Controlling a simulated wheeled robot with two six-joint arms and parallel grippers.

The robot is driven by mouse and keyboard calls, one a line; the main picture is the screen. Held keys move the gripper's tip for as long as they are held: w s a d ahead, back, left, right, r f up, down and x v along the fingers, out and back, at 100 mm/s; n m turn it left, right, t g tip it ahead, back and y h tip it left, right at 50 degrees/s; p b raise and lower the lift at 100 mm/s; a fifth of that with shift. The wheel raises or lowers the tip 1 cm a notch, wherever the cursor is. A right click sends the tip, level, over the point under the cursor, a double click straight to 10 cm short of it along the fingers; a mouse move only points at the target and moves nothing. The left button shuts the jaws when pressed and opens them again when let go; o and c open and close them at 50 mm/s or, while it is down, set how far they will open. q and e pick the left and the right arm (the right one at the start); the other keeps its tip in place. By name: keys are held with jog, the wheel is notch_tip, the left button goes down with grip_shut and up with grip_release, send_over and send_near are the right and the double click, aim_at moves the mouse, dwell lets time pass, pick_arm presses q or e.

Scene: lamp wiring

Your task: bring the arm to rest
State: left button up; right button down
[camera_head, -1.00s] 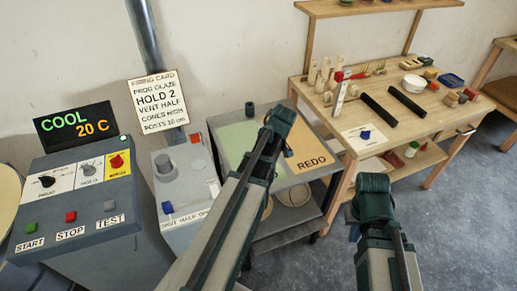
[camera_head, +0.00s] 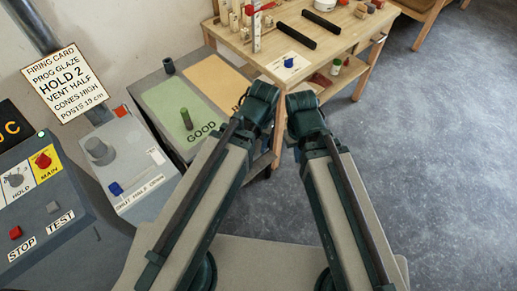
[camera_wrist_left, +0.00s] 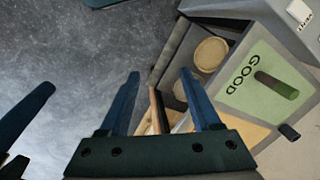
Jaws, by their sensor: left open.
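My two arms stand side by side in the head view, reaching up from the bottom middle, with their dark ends close together. The end of my right arm (camera_head: 304,112) is in front of the workbench's near leg; its fingers cannot be made out there. The end of my left arm (camera_head: 262,100) is beside the table with the GOOD panel. In the left wrist view my left gripper (camera_wrist_left: 159,77) is open, its two blue fingers apart with nothing held between them. Another blue finger (camera_wrist_left: 27,110) shows at the left edge, apart from it, seemingly my right gripper's.
A dark cup (camera_head: 168,66) is at that table's back corner. The wooden workbench (camera_head: 345,52) holds two black bars. A grey control box (camera_head: 128,160) is left. Open floor (camera_head: 440,150) lies right.

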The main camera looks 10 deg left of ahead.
pick_arm(q)
jog(key=shift+s+d+m, duration=1.05)
jog(key=shift+s+m, duration=0.05)
jog(key=shift+s, duration=0.05)
